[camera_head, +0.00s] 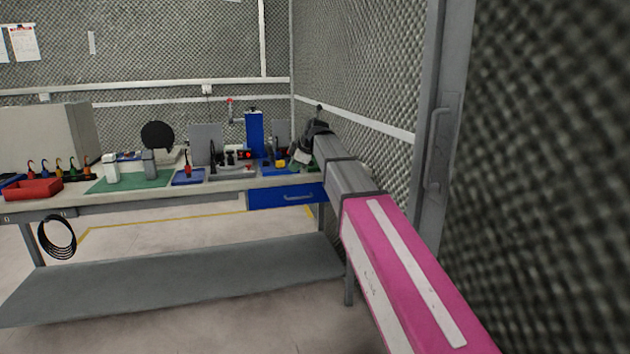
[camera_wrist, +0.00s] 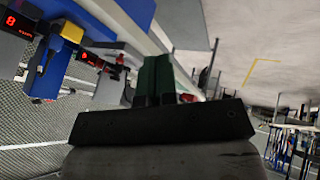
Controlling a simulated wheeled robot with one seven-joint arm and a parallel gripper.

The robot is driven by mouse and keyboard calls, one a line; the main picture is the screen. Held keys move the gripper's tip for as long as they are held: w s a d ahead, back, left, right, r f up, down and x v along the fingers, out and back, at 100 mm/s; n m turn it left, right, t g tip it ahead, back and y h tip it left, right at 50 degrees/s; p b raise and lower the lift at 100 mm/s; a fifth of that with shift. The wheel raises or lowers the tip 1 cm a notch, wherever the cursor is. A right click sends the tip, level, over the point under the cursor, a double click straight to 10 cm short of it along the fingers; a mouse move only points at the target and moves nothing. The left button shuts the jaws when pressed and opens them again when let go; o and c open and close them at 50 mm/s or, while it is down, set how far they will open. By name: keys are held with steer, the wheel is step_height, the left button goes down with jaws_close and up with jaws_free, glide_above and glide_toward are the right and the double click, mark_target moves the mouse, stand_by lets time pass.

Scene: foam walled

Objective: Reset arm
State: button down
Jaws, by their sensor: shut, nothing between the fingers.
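My arm (camera_head: 350,180) reaches from the lower right of the head view toward the right end of the workbench. Its dark end is over or beside the bench's right end; the fingers are too small to make out there. In the wrist view my gripper (camera_wrist: 156,75) shows as a dark block with two fingers close together, shut and empty. The view is tilted, with the bench edge and floor beyond the fingers.
The workbench (camera_head: 225,184) carries a red bin (camera_head: 33,189), a green mat (camera_head: 130,181) and a blue upright device (camera_head: 254,135). The device also shows in the wrist view (camera_wrist: 52,60). A foam wall (camera_head: 350,65) stands close right of my arm. Floor is open in front.

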steer(key=s+d+f+m+g+h, duration=0.1)
steer(key=s+d+f+m, duration=0.45)
steer(key=f, duration=0.55)
steer(key=s+d+f+m+g+h, duration=0.1)
steer(key=s+d+f+m+h, duration=0.15)
steer(key=s+d+f, duration=0.65)
steer(key=s+d+f+m+g+h, duration=0.1)
steer(key=s+d+f+m, duration=0.4)
steer(key=f, duration=0.7)
steer(key=s+d+f+m+g+h, duration=0.1)
steer(key=s+d+f+m, duration=0.4)
steer(key=s, duration=0.5)
step_height(320, 180, down, 3)
steer(key=shift+d+r+m, duration=0.2)
steer(key=shift+d+m, duration=0.2)
steer(key=shift+d, duration=0.65)
steer(key=shift+s, duration=0.1)
